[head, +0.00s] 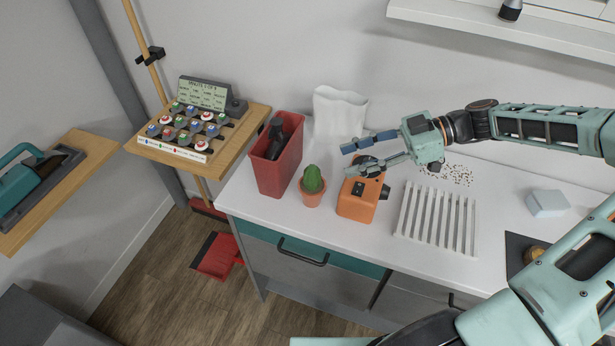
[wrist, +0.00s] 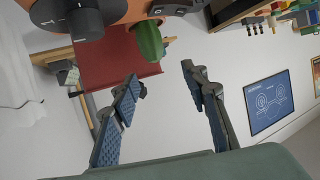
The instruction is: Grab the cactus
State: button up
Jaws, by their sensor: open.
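The cactus (head: 312,180) is a small green plant in an orange-brown pot (head: 312,196). It stands upright on the white counter, near its front edge, between the red bin and the orange device. My gripper (head: 347,160) is open and empty, above and behind the orange device, to the right of the cactus and apart from it. In the wrist view the green cactus (wrist: 150,40) shows at the top, beyond my open fingers (wrist: 158,80), in front of the red bin. Its pot is partly hidden there by the orange device.
The orange device (head: 358,198) stands right beside the cactus. A red bin (head: 276,165) with a dark item inside is at its left. A white bag (head: 338,112) stands behind. A white slatted rack (head: 436,219) and scattered bits (head: 450,174) lie to the right.

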aim_at(312, 167)
jog(key=shift+w+d+r, duration=0.15)
jog(key=shift+w, duration=0.2)
jog(key=shift+t, duration=0.4)
jog(key=shift+f+p+x, duration=0.2)
jog(key=shift+p+x, duration=0.8)
jog(key=shift+x, duration=4.3)
jog(key=shift+s+d, duration=0.1)
grip_shut()
